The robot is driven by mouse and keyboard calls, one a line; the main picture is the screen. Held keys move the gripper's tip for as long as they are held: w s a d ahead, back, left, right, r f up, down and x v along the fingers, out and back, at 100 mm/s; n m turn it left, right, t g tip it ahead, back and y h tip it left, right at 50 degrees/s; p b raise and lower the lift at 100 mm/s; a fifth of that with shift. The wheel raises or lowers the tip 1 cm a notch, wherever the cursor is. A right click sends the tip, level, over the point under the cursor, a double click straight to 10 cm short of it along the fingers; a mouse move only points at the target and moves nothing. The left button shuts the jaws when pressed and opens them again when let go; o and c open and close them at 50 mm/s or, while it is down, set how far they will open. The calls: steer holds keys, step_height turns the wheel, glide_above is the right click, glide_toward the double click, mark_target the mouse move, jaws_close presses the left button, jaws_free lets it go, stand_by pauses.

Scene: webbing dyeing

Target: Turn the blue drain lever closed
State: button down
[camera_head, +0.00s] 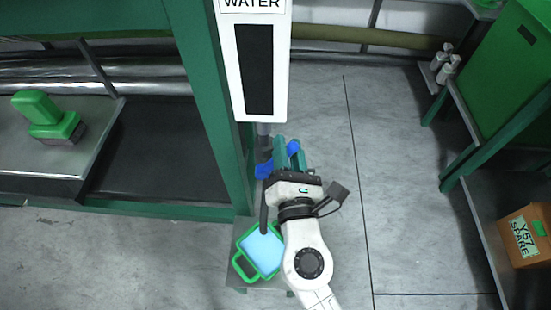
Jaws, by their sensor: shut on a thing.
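The blue drain lever (264,170) shows beside the green post, below the white WATER panel (258,65). A second bit of blue (293,148) shows between the fingers. My gripper (288,150) reaches up to the lever from below, its teal fingers shut on it. The fingers and the gripper body hide much of the lever and the valve, so its exact angle is hard to tell. A dark grey pipe (264,215) runs down beside my gripper to a green-rimmed container (240,262) holding light blue liquid.
The green post (210,100) stands close on the left. A green cabinet (505,70) and an orange box labelled Y57 SPARE (519,235) stand at right. The grey floor between is clear.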

steer(key=d+f+m+h+b, duration=0.1)
steer(key=d+f+m+b, duration=0.1)
steer(key=f+m+b, duration=0.2)
steer(key=d+f+m+t+h+b, duration=0.1)
steer(key=f+m+b, duration=0.3)
steer(key=m+b, duration=0.6)
steer(key=d+h+b, duration=0.1)
steer(key=b, duration=0.4)
steer(key=shift+d+f, duration=0.35)
steer(key=shift+d, duration=0.05)
steer(key=c, duration=1)
jaws_free()
steer(key=shift+s, duration=0.15)
steer(key=s, duration=0.3)
steer(key=s+f, duration=0.1)
steer(key=s, duration=0.3)
steer(key=s+f, duration=0.1)
steer(key=s, duration=0.2)
steer(key=shift+s+a, duration=0.2)
